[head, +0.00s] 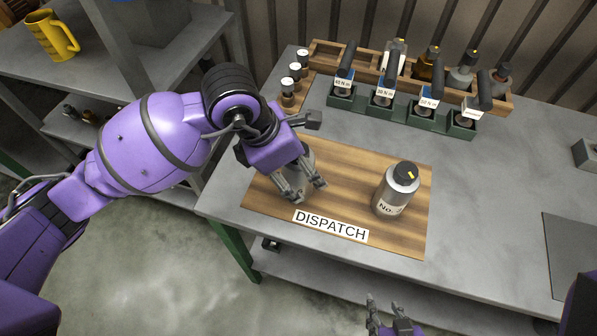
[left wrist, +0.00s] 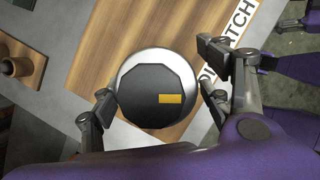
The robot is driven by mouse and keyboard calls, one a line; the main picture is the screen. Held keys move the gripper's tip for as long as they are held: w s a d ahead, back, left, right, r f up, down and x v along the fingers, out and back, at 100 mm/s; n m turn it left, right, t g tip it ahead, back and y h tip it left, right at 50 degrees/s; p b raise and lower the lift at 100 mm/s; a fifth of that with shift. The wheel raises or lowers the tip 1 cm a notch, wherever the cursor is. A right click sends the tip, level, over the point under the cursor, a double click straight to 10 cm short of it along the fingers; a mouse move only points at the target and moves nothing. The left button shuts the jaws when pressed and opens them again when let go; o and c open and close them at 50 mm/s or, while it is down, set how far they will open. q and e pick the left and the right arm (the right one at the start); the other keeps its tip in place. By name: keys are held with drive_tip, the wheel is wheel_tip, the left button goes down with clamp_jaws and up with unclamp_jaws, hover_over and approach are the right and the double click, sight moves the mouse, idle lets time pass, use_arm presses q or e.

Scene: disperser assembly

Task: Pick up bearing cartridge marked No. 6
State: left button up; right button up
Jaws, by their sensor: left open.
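A metal cartridge with a black cap and yellow mark (left wrist: 155,90) stands between the spread fingers of my left gripper (left wrist: 160,112). In the head view my left gripper (head: 305,190) is over the left part of the wooden board, hiding most of this cartridge (head: 302,158); its label is not visible. A second metal cartridge (head: 395,190), black-capped with a yellow mark, stands upright on the right part of the board. Its label reads "No." but the number is turned out of sight. My right gripper (head: 388,312) is open and empty at the bottom edge.
The wooden board (head: 340,165) bears a DISPATCH label (head: 330,226). Behind it are green holders (head: 430,118) with black-handled tools, a wooden rack (head: 330,52) with bottles and several small capped pieces (head: 289,88).

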use_arm(q)
clamp_jaws()
drive_tip(key=shift+w+r, duration=0.1)
idle(0.5)
